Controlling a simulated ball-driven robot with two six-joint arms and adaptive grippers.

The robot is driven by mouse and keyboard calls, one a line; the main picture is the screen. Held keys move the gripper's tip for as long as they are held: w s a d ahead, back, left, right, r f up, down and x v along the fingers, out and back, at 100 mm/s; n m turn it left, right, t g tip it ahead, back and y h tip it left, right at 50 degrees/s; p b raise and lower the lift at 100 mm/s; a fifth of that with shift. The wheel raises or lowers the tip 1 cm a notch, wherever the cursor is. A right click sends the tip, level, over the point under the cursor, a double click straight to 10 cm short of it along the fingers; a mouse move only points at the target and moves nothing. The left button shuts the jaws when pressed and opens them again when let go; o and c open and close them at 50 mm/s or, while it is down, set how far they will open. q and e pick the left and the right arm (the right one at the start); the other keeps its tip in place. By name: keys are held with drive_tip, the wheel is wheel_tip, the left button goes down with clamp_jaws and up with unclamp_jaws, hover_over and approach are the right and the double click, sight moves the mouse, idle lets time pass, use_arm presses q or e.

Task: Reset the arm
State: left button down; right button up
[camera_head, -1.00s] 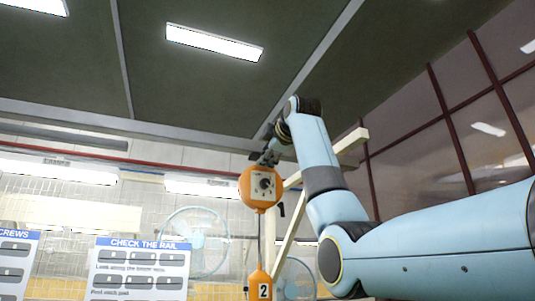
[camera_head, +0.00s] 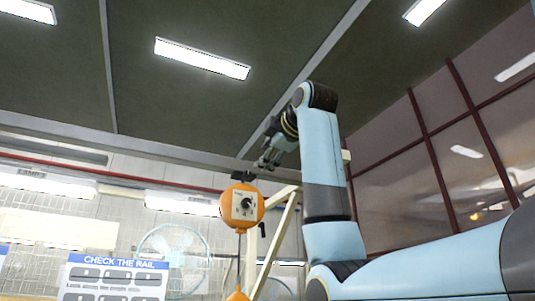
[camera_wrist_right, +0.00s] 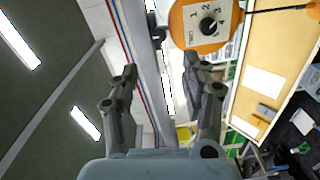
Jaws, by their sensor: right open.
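My right arm rises from the lower right in the head view. Its gripper (camera_head: 268,161) is up in front of the ceiling beam, above and slightly right of an orange hanging control box (camera_head: 242,207). In the right wrist view the two fingers of the gripper (camera_wrist_right: 160,75) are spread apart with nothing between them. The orange box (camera_wrist_right: 206,20) shows there beyond the right fingertip, with a dial and numbers on its face. A gap shows between gripper and box in the head view. My left gripper is not in view.
A pale post with a slanted brace (camera_head: 274,242) stands behind the box. A fan (camera_head: 174,255) and a "CHECK THE RAIL" sign (camera_head: 117,275) are at lower left. A dark window wall (camera_head: 420,160) is at right. The wrist view shows a yellowish board (camera_wrist_right: 270,65) at right.

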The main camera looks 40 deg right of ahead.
drive_tip(key=shift+s, duration=0.25)
drive_tip(key=shift+w+f, duration=0.1)
idle(0.3)
